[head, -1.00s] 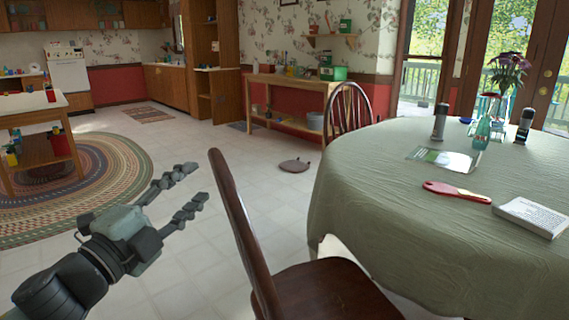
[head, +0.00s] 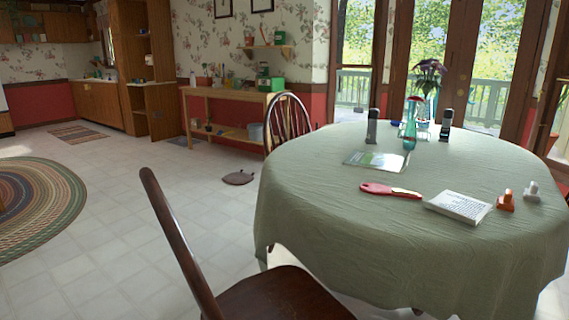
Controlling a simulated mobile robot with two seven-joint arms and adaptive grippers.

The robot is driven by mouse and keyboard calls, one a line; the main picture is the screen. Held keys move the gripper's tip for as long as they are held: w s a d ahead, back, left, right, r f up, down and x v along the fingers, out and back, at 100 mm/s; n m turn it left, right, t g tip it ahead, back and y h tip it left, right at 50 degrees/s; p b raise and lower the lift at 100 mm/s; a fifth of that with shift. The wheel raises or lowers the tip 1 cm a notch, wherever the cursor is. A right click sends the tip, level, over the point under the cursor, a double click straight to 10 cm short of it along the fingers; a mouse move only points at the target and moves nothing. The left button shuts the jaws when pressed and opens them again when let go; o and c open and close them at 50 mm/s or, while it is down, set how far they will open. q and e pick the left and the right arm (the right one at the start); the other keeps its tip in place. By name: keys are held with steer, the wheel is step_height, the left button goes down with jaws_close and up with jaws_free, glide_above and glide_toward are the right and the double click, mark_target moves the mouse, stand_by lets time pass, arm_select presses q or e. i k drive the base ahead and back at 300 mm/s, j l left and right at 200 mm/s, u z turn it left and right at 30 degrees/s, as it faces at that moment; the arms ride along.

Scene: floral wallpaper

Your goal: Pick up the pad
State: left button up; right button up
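A white pad (head: 459,206) with lines of print lies flat near the right side of the round table, beside a red-handled paddle-like thing (head: 390,191). A flat round brown thing, perhaps a cushion pad (head: 238,178), lies on the floor left of the table; I cannot tell which of the two is the task's pad. Neither of my grippers shows in the head view now.
The table (head: 330,215) has a green cloth and holds a booklet (head: 376,161), dark upright devices (head: 372,126), a teal bottle (head: 410,130) and small orange (head: 506,200) and white (head: 532,190) items. A wooden chair (head: 280,295) stands in front.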

mark_target(506, 203)
steer(key=z, duration=1.3)
